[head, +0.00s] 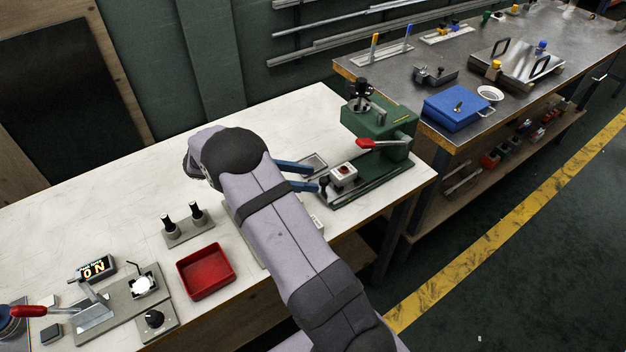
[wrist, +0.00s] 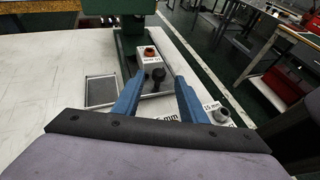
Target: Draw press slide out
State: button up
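The green press (head: 378,124) stands at the right end of the white bench, with a red-handled lever on its side. Its slide (head: 343,174) is a pale block with a red-topped part, on the green base; it also shows in the wrist view (wrist: 149,65). A black knob (head: 323,184) stands at the slide's near end and also shows in the wrist view (wrist: 158,75). My gripper (head: 315,180) has its blue fingers spread. In the wrist view the knob appears between the fingertips (wrist: 159,82); I cannot tell whether either touches it.
A shallow grey tray (wrist: 101,91) lies left of the slide in the wrist view. A red bin (head: 206,272), a stand with two black-topped pegs (head: 186,225) and a lever fixture (head: 96,308) occupy the bench's left. Bare bench lies behind my arm.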

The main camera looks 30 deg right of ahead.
jog(key=shift+v, duration=2.05)
